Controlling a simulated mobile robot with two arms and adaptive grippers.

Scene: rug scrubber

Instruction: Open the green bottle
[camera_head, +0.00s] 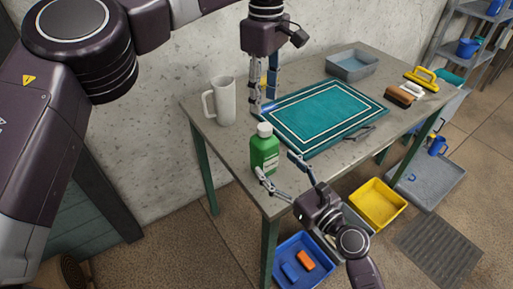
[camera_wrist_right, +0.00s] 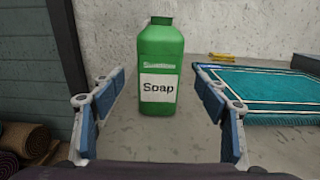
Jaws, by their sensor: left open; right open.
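The green bottle (camera_head: 264,152) stands upright near the table's front left corner, with a white cap (camera_head: 264,130) on top. In the right wrist view the green bottle (camera_wrist_right: 161,58) shows a "Soap" label and stands centred beyond the fingers; its cap is cut off or hardly seen there. My right gripper (camera_head: 277,164) is open and empty, with its fingers spread in front of the bottle. It also shows in the right wrist view (camera_wrist_right: 162,88). My left gripper (camera_head: 264,97) is open, pointing down above the table behind the bottle, between the pitcher and the rug.
A white pitcher (camera_head: 224,102) stands left of the bottle. A teal rug (camera_head: 325,112) lies to the right, with a thin dark tool (camera_head: 359,133) at its edge. A grey tray (camera_head: 352,65), a brush (camera_head: 399,97) and a yellow-handled scrubber (camera_head: 422,78) are farther back. Bins stand on the floor.

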